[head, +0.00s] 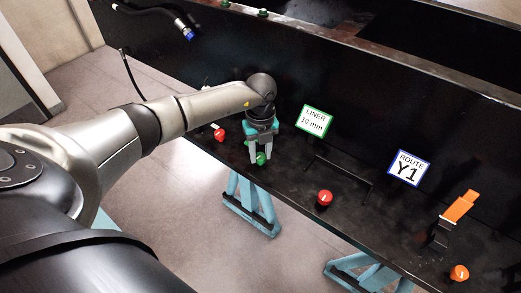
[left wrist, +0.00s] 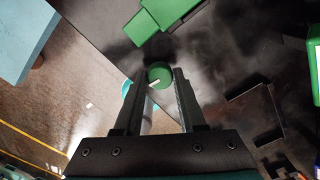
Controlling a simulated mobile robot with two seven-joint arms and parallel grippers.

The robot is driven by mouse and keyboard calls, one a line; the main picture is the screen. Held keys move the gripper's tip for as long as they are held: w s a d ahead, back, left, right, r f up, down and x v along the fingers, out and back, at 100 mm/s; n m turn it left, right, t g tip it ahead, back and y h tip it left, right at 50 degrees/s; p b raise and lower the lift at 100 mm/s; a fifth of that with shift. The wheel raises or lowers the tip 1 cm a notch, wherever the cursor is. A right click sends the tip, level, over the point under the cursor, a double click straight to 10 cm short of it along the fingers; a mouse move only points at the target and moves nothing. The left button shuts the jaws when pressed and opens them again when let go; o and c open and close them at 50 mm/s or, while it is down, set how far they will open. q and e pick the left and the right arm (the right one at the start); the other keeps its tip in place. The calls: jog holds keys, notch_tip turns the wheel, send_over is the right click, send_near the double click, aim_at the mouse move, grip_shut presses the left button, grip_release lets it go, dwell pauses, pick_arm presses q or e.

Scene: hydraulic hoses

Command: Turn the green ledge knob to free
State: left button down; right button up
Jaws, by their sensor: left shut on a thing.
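The green ledge knob (head: 261,158) is on the black ledge, low at the middle of the head view and partly hidden by my gripper. In the left wrist view the round knob (left wrist: 160,74) shows between the fingertips, with a short white mark pointing to the lower left of its face. My left gripper (head: 261,153) reaches down over the knob and is shut on it, a finger on each side (left wrist: 158,84). My right gripper is in neither view.
Red knobs (head: 324,198) and an orange knob (head: 459,272) stand along the ledge. An orange lever (head: 459,206) is at right. Signs read LINER 10 mm (head: 314,120) and ROUTE Y1 (head: 409,169). A green block (left wrist: 165,14) lies beyond the knob. A blue-tipped hose (head: 187,32) hangs upper left.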

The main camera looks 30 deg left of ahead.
aim_at(261, 156)
pick_arm(q)
jog(key=shift+r+n, duration=0.1)
jog(key=shift+n, duration=0.8)
jog(key=c, duration=0.5)
grip_release()
notch_tip(261, 156, up, 15)
jog(key=b, duration=0.1)
dwell(0.4)
